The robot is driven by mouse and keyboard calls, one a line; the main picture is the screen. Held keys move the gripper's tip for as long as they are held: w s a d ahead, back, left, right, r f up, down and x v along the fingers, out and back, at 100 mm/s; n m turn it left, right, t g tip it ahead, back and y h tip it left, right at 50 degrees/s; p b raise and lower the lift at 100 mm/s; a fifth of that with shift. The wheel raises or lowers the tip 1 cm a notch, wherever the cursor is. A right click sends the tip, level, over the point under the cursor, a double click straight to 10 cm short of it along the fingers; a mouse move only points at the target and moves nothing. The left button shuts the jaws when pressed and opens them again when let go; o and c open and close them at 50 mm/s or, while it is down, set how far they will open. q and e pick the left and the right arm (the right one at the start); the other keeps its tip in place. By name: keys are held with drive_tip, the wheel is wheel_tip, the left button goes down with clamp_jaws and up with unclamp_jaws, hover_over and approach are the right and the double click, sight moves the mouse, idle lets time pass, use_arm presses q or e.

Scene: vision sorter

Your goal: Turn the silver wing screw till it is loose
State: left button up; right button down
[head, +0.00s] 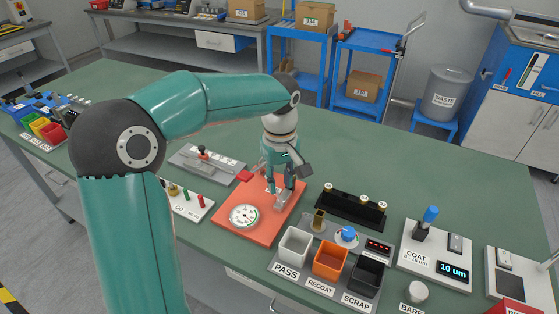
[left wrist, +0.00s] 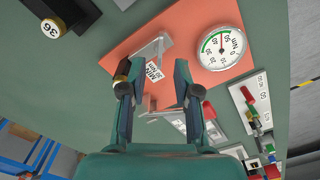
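The orange-red plate (head: 226,224) carries a white round dial (head: 243,215) and a silver metal fixture (head: 284,202). In the left wrist view the plate (left wrist: 190,22), the dial (left wrist: 220,47) and the silver fixture (left wrist: 150,50) with a white label show ahead of the fingers. I cannot make out the wing screw as a separate part; the fingers partly hide the fixture. My left gripper (head: 281,184) points down at the fixture. In the left wrist view its fingers (left wrist: 153,72) stand apart, with a brass and black piece by the left one. My right gripper is not in view.
A black rack (head: 350,208) with several brass-topped pieces stands right of the plate. In front of it are the PASS, RECOAT and SCRAP bins (head: 329,261). A grey fixture (head: 207,163) and a GO gauge tray (head: 187,203) lie to the left.

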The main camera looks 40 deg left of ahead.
sight(279, 196)
use_arm(q)
wheel_tip(279, 196, up, 7)
idle(0.3)
idle(0.5)
